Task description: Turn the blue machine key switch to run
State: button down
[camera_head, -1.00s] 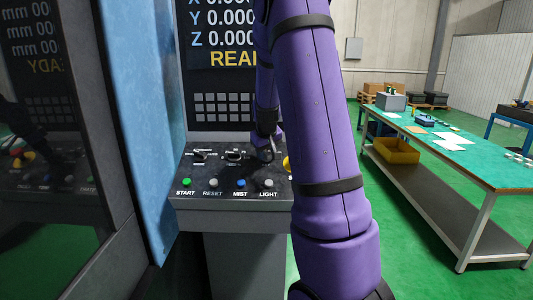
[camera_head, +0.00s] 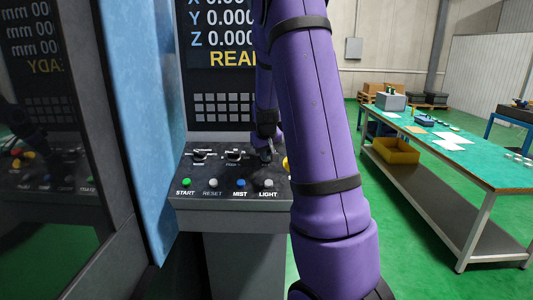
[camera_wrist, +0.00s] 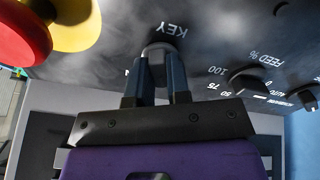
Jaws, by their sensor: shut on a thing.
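The key switch (camera_wrist: 158,46) shows in the wrist view as a grey round piece on the dark panel, beside the label KEY. My gripper (camera_wrist: 156,66) has its two dark fingers closed on it, one on each side. The fingers hide most of the key, so its exact turn position cannot be read. In the head view my gripper (camera_head: 266,154) is down at the right part of the control panel (camera_head: 220,177), and the key switch is hidden behind it.
A red and yellow emergency stop (camera_wrist: 22,36) is close by the gripper. A feed knob (camera_wrist: 248,80) sits on the other side. START (camera_head: 187,182), RESET, MIST and LIGHT buttons line the panel's front. The blue machine side (camera_head: 147,110) stands left; a green-topped bench (camera_head: 470,163) stands right.

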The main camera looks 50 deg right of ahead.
jog(key=m, duration=0.5)
jog(key=shift+m, duration=0.3)
jog(key=m, duration=0.5)
jog(key=shift+m, duration=0.3)
jog(key=c, duration=1.1)
grip_release()
jog(key=shift+a+r, duration=0.1)
jog(key=v, duration=1)
jog(key=shift+r, duration=0.3)
